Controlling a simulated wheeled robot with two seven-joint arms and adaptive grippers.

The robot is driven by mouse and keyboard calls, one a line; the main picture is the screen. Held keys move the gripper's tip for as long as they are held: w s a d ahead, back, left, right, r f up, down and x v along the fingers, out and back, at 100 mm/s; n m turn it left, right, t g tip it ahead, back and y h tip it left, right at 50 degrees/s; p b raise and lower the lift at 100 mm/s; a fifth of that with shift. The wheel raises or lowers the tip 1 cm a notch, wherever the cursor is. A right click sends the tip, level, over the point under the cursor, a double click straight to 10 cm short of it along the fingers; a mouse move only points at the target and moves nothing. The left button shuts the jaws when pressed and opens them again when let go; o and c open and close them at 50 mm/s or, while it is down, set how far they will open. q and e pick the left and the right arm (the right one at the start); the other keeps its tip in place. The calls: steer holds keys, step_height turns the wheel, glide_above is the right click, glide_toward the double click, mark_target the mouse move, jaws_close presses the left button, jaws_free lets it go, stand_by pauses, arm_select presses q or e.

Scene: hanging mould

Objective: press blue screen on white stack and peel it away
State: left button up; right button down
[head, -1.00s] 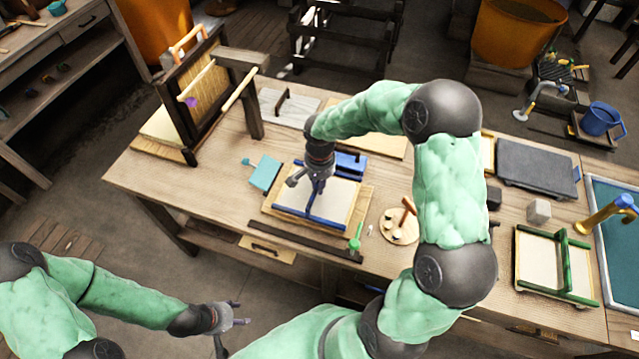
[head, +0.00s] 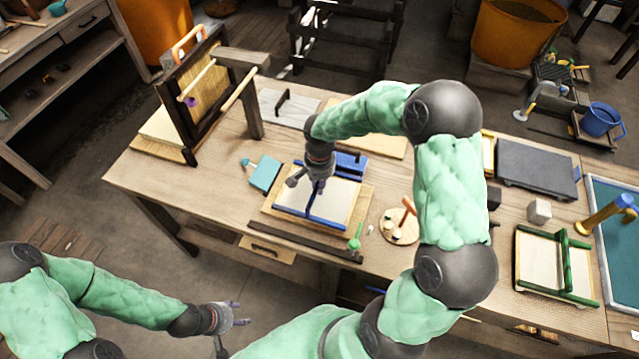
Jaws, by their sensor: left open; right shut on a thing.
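The blue screen (head: 296,206) is a blue-edged frame with a pale sheet. It lies over the wooden board (head: 270,218) near the middle of the table, where the white stack would be. The stack itself is hidden under the screen, and I cannot tell whether they touch. My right gripper (head: 314,200) reaches down from above and is shut on the screen's blue bar. My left gripper (head: 238,314) is open and empty, out over the floor in front of the table, well apart from the screen.
A dark bar (head: 305,242) lies along the table's front edge. A teal block (head: 265,172) sits left of the screen, and a round wooden plate (head: 400,232) sits right. A green-edged frame (head: 555,265) lies at the far right. A dark upright frame (head: 205,100) stands at the left.

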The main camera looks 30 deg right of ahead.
steer(key=shift+s, duration=0.15)
steer(key=shift+r+p, duration=0.7)
steer(key=shift+r, duration=0.35)
steer(key=shift+r, duration=0.1)
steer(key=shift+r, duration=0.1)
steer(key=shift+r+p, duration=2.4)
steer(key=shift+r, duration=1.1)
